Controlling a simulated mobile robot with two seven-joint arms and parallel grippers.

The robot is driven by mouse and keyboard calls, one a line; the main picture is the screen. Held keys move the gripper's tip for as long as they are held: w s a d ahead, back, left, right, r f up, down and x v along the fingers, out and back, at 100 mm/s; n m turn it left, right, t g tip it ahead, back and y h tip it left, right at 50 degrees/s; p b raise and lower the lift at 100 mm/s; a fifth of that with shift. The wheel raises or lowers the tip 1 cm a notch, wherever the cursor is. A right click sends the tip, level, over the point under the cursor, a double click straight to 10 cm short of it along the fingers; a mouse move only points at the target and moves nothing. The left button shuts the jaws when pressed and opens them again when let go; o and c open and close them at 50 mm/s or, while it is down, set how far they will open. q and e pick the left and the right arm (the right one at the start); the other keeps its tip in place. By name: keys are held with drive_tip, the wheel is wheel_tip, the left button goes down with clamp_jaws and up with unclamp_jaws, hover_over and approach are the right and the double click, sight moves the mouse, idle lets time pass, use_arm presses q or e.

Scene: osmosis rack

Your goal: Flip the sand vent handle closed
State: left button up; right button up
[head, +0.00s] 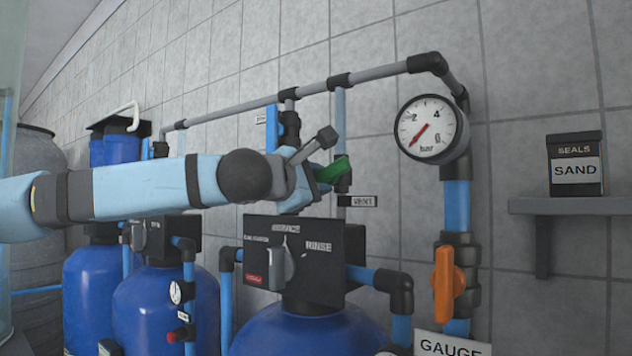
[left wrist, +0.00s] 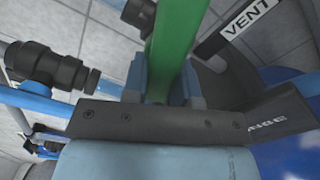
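The green vent handle (head: 333,170) sits on the pipe above the front blue tank, just over a small VENT label (head: 362,201). My left gripper (head: 310,183) reaches it from the left. In the left wrist view the green handle (left wrist: 178,38) runs up and away between the two light-blue fingers (left wrist: 165,80). It fills the space between them, and the fingers appear shut on it. The VENT label (left wrist: 250,20) shows at upper right there. The handle's pivot is largely hidden. My right gripper is not in view.
A pressure gauge (head: 432,128) and an orange valve handle (head: 448,284) stand on the pipe at right. A black rinse control box (head: 325,262) is below the gripper. A shelf (head: 570,206) holds a SAND seals box (head: 575,165). A grey pipe (head: 370,74) runs above.

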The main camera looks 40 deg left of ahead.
use_arm(q)
drive_tip(key=shift+c, duration=1.4)
drive_tip(key=shift+f+b, duration=0.1)
drive_tip(key=shift+b, duration=0.25)
drive_tip(key=m+b, duration=0.3)
drive_tip(key=b, duration=0.2)
drive_tip(key=shift+a, duration=0.1)
drive_tip(key=shift+r+m+b, duration=0.55)
drive_tip(key=shift+m+b, duration=0.05)
drive_tip(key=shift+m, duration=0.3)
drive_tip(key=o, duration=0.9)
